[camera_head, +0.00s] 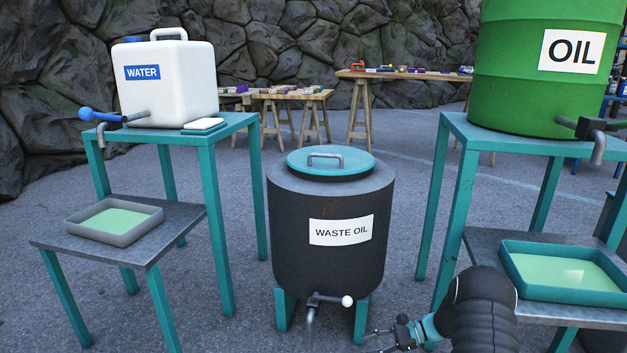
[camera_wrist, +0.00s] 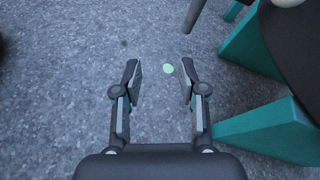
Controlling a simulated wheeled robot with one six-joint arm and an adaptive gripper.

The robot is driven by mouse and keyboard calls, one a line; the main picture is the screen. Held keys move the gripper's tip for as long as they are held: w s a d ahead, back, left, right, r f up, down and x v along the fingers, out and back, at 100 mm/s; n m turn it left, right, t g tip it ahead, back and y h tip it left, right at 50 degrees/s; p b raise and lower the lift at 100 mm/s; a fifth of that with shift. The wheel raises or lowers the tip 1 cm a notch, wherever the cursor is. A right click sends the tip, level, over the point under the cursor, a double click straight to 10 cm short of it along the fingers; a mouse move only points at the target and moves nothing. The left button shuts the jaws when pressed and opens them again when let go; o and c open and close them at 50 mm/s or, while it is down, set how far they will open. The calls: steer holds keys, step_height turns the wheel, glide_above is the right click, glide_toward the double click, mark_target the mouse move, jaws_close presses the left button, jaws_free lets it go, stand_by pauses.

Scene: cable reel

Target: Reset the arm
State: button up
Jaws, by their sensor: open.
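My gripper (camera_head: 374,341) is low at the bottom edge of the head view, right of the lower front of the dark waste oil drum (camera_head: 290,240). In the wrist view my gripper (camera_wrist: 160,72) is open, its two fingers apart with nothing between them but a view of the grey ground. My arm reaches in from the bottom right of the head view. The drum's teal legs (camera_wrist: 265,130) stand to the right of the fingers in the wrist view, apart from them.
A white water canister (camera_head: 185,85) stands on a teal table at left, above a grey tray (camera_head: 120,232). A green oil barrel (camera_head: 510,60) stands at right above a teal tray (camera_head: 530,292).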

steer(key=s+r+n+t+h+p, duration=0.1)
steer(key=s+r+n+h+p, duration=0.2)
steer(key=s+r, duration=0.8)
steer(key=s+a+r+n+t+h+p, duration=0.1)
steer(key=s+r+n+h, duration=0.5)
steer(key=s+r, duration=0.6)
steer(key=s+r+n+t+h+p, duration=0.3)
steer(key=s+r, duration=0.9)
steer(key=r, duration=0.9)
steer(key=n+h+p, duration=0.1)
steer(key=n+p, duration=0.1)
steer(key=n, duration=0.1)
steer(key=shift+s+a+r+h, duration=0.25)
steer(key=shift+r+h, duration=0.05)
steer(key=shift+r, duration=0.05)
